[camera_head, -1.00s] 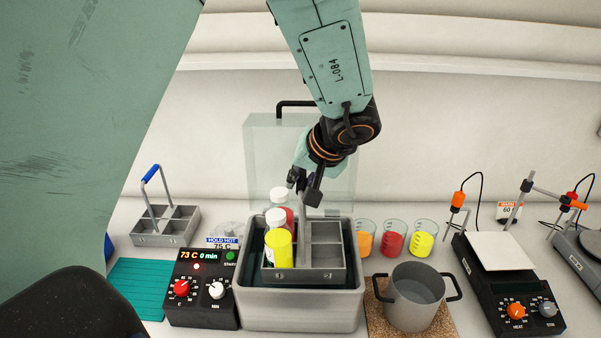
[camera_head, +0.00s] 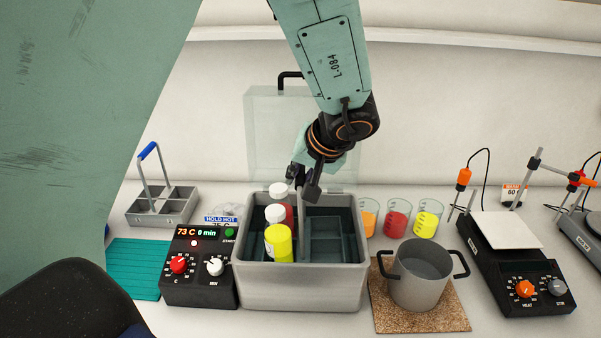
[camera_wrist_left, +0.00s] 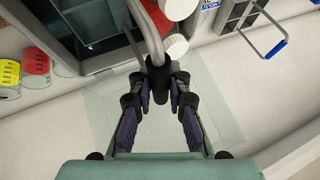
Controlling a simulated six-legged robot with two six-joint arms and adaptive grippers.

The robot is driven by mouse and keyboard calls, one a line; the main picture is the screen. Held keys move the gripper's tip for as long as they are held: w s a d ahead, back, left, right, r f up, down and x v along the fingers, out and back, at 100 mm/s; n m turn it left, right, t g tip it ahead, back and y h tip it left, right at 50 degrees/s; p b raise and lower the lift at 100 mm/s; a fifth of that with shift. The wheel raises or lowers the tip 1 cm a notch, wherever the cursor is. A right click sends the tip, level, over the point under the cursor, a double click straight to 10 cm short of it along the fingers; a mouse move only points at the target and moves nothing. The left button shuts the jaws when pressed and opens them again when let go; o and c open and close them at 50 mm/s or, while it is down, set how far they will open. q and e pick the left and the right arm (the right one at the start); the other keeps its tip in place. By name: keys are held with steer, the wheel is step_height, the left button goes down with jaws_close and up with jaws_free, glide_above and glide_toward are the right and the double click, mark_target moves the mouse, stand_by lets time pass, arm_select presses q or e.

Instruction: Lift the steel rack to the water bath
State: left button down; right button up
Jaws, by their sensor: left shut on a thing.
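The grey steel rack (camera_head: 330,232) sits low inside the water bath (camera_head: 300,287), its compartments below the rim. On its left side stand bottles with white caps: a yellow one (camera_head: 279,245) and red behind it. My left gripper (camera_head: 304,190) is above the bath, shut on the rack's upright handle. In the left wrist view, the fingers (camera_wrist_left: 160,88) close around the grey handle (camera_wrist_left: 150,35). The gripper hides the handle's top in the head view. My right gripper is not in view.
The bath's clear lid (camera_head: 265,125) stands raised behind. A control box (camera_head: 200,265) is left of the bath, and a second rack with blue handle (camera_head: 160,205) farther left. Right are beakers (camera_head: 397,220), a pot (camera_head: 420,275) on a cork mat and a hotplate (camera_head: 510,260).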

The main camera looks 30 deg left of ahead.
arm_select(q)
steer(key=shift+w+f, duration=0.15)
steer(key=shift+f, duration=1.45)
steer(key=shift+w, duration=0.1)
steer(key=shift+w+d+f, duration=0.1)
steer(key=shift+w+d, duration=0.05)
steer(key=shift+s, duration=0.2)
